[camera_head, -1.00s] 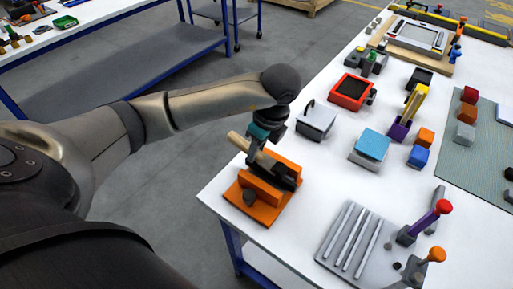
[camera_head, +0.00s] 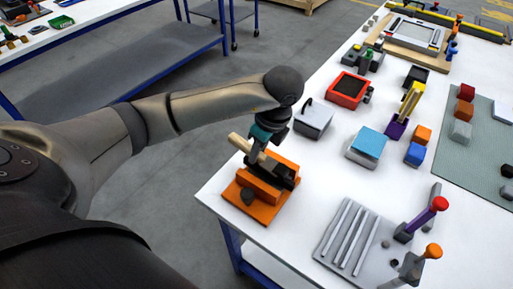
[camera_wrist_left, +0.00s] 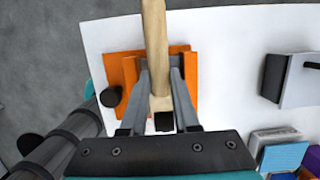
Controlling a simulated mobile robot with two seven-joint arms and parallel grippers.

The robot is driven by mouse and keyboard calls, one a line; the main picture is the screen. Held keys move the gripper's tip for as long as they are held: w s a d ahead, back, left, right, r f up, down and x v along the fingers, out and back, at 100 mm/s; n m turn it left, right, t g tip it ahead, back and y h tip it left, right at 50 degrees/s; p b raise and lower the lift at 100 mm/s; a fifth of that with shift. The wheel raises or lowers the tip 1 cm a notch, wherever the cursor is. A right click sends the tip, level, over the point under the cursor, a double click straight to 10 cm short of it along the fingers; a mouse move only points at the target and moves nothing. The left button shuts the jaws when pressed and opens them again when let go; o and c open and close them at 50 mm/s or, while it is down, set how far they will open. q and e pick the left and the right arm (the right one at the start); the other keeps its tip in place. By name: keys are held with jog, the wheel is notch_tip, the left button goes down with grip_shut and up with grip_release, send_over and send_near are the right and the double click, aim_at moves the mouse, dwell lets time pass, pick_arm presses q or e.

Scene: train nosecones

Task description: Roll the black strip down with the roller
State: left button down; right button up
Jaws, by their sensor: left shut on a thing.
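My left gripper (camera_head: 258,160) is shut on the pale wooden handle of the roller (camera_head: 240,143). The handle runs between both fingers in the left wrist view (camera_wrist_left: 155,35), where the gripper (camera_wrist_left: 160,82) is over the orange fixture (camera_wrist_left: 187,92). In the head view the orange fixture (camera_head: 262,207) sits at the table's near left corner. A dark piece (camera_head: 286,178) lies along the fixture's right side; I cannot tell whether it is the black strip or part of the roller. The roller's working end is mostly hidden, so contact is unclear. My right gripper is out of view.
A black knob (camera_head: 247,196) stands on the fixture's near side. A grey box (camera_head: 313,120) stands behind it, and a grey plate with rods (camera_head: 349,236) lies to the right. White table is clear between them. The table's left edge is close to the fixture.

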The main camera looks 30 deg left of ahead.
pick_arm(q)
jog(key=shift+d, duration=0.15)
dwell(0.5)
jog(key=shift+d, duration=0.35)
dwell(0.3)
jog(key=shift+f, duration=0.1)
dwell(0.6)
jog(key=shift+p, duration=0.3)
jog(key=p+v, duration=0.2)
jog(key=v, duration=0.1)
jog(key=a+p+v, duration=0.1)
jog(key=p+v, duration=0.2)
jog(key=shift+a+r, duration=0.2)
jog(key=shift+r, duration=0.05)
dwell(0.5)
